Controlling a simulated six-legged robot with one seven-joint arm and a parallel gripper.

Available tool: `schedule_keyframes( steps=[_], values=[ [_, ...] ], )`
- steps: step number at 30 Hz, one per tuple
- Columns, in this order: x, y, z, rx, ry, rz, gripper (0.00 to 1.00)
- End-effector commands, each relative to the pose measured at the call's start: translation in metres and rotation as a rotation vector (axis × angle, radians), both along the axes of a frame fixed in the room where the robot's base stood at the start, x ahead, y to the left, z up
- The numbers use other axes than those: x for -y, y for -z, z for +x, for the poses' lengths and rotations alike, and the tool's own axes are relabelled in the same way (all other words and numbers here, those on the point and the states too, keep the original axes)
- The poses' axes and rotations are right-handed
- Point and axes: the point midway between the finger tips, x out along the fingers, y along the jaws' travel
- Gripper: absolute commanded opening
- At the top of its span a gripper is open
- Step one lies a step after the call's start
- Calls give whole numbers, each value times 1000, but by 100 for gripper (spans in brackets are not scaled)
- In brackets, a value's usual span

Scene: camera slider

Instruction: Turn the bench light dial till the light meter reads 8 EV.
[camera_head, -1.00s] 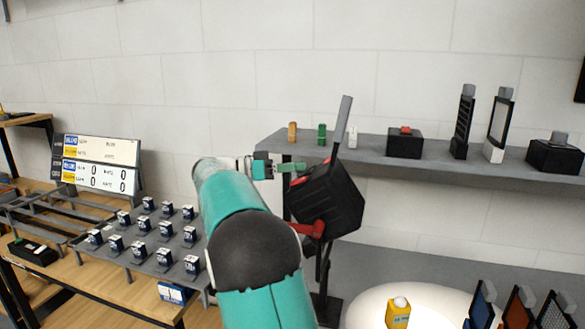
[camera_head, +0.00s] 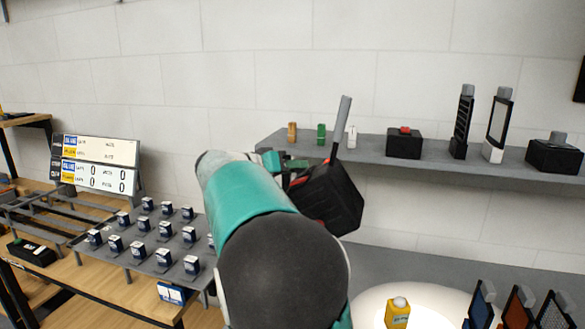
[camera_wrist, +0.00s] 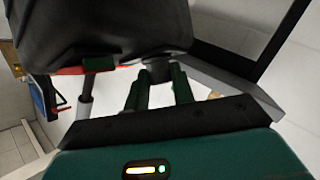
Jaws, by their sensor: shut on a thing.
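The bench light is a black box-shaped lamp (camera_head: 335,197) with a grey flap standing up, right of my arm in the head view. Its dark body (camera_wrist: 100,30) fills the top of the wrist view. My gripper (camera_head: 293,165) is at the lamp's upper left side, partly hidden by my arm. In the wrist view my gripper (camera_wrist: 160,88) has its green fingers on either side of a short dark dial (camera_wrist: 157,72) under the lamp body and is shut on it. Dial markings are hidden. I cannot make out a light meter reading.
A grey shelf (camera_head: 450,147) behind holds small clips, a black box with a red button (camera_head: 405,143) and upright panels. At left are a scoreboard (camera_head: 98,165) and a rack of small boxes (camera_head: 150,248). A yellow bottle (camera_head: 397,312) stands on a round white surface.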

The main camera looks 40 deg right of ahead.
Motion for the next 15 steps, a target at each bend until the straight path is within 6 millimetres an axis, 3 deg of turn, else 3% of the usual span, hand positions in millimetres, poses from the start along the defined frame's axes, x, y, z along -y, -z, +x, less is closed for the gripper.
schedule_keyframes(
  steps=[15],
  values=[
    [0, -3, -4, -80, -256, 160, 2]
  ],
)
